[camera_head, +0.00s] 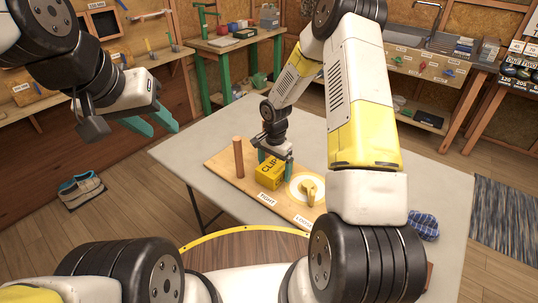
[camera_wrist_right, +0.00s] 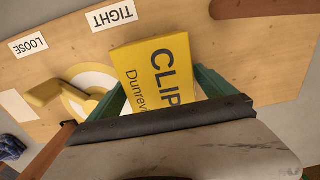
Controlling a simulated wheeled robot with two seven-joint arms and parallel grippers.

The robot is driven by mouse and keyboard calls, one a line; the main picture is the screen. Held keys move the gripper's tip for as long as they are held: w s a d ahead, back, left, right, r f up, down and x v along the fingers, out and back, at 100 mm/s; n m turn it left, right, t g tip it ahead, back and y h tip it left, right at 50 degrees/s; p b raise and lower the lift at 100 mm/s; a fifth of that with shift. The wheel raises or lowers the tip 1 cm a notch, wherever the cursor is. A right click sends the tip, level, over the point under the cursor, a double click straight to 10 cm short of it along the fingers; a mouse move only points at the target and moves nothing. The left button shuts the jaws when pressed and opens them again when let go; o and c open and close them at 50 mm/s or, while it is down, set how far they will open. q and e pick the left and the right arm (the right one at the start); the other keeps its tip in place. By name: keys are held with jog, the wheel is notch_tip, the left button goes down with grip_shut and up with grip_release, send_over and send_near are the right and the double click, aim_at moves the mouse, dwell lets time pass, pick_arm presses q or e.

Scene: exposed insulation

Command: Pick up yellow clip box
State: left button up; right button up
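The yellow clip box (camera_head: 269,173) lies on the wooden board (camera_head: 231,166) on the grey table, with "CLIP" printed on it. In the right wrist view the clip box (camera_wrist_right: 158,75) sits between the green fingers of my right gripper (camera_wrist_right: 160,78). The fingers are close along two opposite sides of the box; I cannot tell whether they press on it. In the head view my right gripper (camera_head: 275,163) reaches down over the box from above. My left gripper (camera_head: 152,122) is empty, fingers apart, off to the left near the table's corner.
A wooden peg (camera_head: 239,157) stands left of the box. A white disc with a yellow handle (camera_head: 307,188) is at its right. Labels TIGHT (camera_head: 268,199) and LOOSE (camera_head: 302,221) lie on the board. A blue cloth item (camera_head: 424,225) is on the table's right. The table's left part is clear.

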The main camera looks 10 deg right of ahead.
jog(key=c, duration=1.4)
jog(key=shift+r, duration=0.1)
